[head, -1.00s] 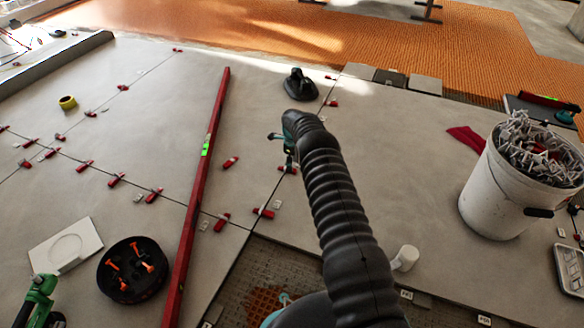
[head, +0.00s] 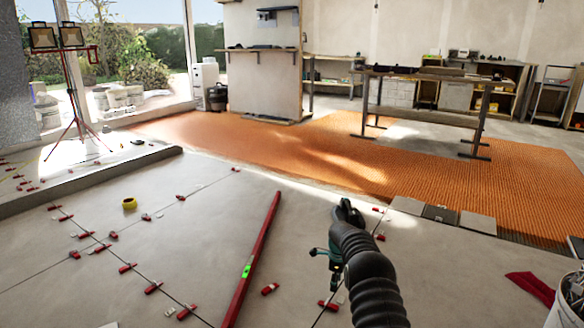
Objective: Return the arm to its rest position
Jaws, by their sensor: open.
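My arm, in a ribbed black sleeve, rises from the bottom right of the head view. My gripper (head: 322,254) shows as small teal parts beside the sleeve's far end, over the pale tiled floor. It is open, and nothing shows held in it. Its fingertips are small and partly hidden by the sleeve. A dark shape (head: 347,212) shows right at the sleeve's far end; I cannot tell its distance from the arm.
A long red level (head: 254,258) lies left of my arm. Red clips (head: 153,287) line the tile joints. A yellow tape roll (head: 130,203) lies farther left. A white bucket (head: 566,305) is cut off at bottom right, near a red cloth (head: 531,288). A workbench (head: 425,115) stands behind on orange matting.

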